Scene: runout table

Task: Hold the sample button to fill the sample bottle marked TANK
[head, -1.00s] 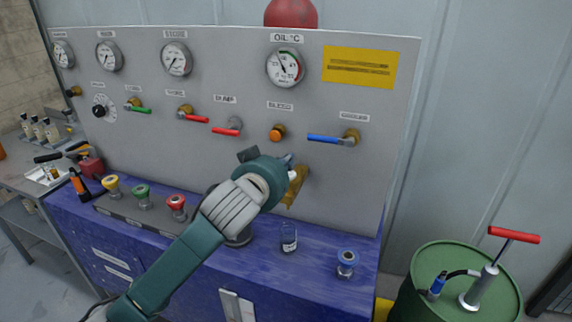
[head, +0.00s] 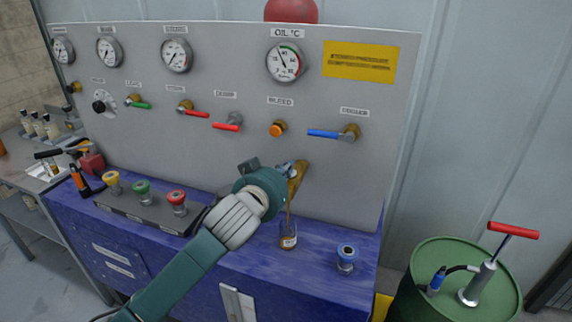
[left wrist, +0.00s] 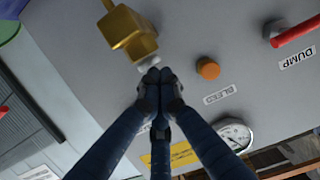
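A brass sample valve (head: 297,182) juts from the grey panel; it also shows in the left wrist view (left wrist: 126,32). Its pale button (left wrist: 148,62) is at the tips of my left gripper (left wrist: 155,78). The gripper's fingers are together with nothing between them, and the tips appear to touch the button. In the head view my left wrist partly hides the valve. A thin brown stream (head: 289,208) runs from the valve into the clear sample bottle (head: 288,243), upright on the blue bench below. Brown liquid shows in the bottle; its label is too small to read. My right gripper is not in view.
A blue-handled lever (head: 330,134) and an orange BLEED knob (head: 277,129) are above the valve. A blue-topped fitting (head: 346,258) stands right of the bottle. Coloured knobs (head: 143,192) line the bench left. A green drum (head: 450,255) stands at right.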

